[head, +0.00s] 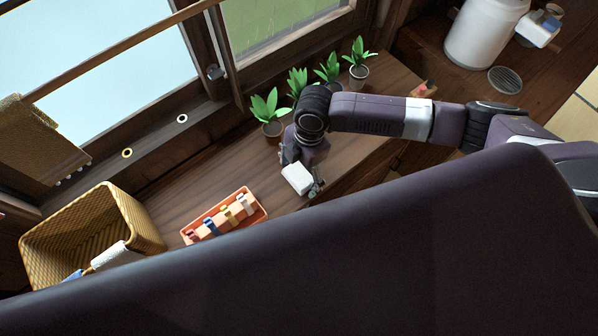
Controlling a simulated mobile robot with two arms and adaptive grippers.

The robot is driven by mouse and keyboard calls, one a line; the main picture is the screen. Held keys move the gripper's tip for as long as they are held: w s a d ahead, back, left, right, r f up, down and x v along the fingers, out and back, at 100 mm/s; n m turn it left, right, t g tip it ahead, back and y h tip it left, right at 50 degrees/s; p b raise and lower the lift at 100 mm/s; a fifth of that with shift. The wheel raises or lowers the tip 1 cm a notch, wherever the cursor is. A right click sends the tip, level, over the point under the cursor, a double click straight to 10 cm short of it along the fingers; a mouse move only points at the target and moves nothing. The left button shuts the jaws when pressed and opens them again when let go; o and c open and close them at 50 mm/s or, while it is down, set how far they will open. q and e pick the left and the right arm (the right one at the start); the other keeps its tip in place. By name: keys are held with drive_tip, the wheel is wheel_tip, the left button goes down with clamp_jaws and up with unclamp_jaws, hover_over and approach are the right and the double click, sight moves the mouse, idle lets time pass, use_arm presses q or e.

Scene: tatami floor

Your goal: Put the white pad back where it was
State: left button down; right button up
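The white pad (297,178) is a small white block at the end of my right arm, over the wooden counter below the potted plants. My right gripper (308,182) points down, and the pad sits at its fingers, with one metallic finger showing along the pad's right side. The gripper looks closed on the pad; the other finger is mostly hidden. I cannot tell whether the pad touches the counter. My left gripper is not in view.
Several potted plants (271,117) line the window side. An orange tray (262,212) with coloured items lies left of the gripper. A wicker basket (135,217) holding a white roller (112,257) stands further left. A white canister (482,35) is at top right. Counter between tray and plants is clear.

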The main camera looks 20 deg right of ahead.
sight(304, 170)
drive_tip(key=shift+r, duration=0.25)
drive_tip(key=shift+w+d+r, duration=0.1)
drive_tip(key=shift+r, duration=0.3)
wheel_tip(304, 170, up, 11)
drive_tip(key=d+b, duration=0.1)
drive_tip(key=b, duration=0.1)
drive_tip(key=shift+w+d, duration=0.2)
drive_tip(key=shift+d, duration=0.05)
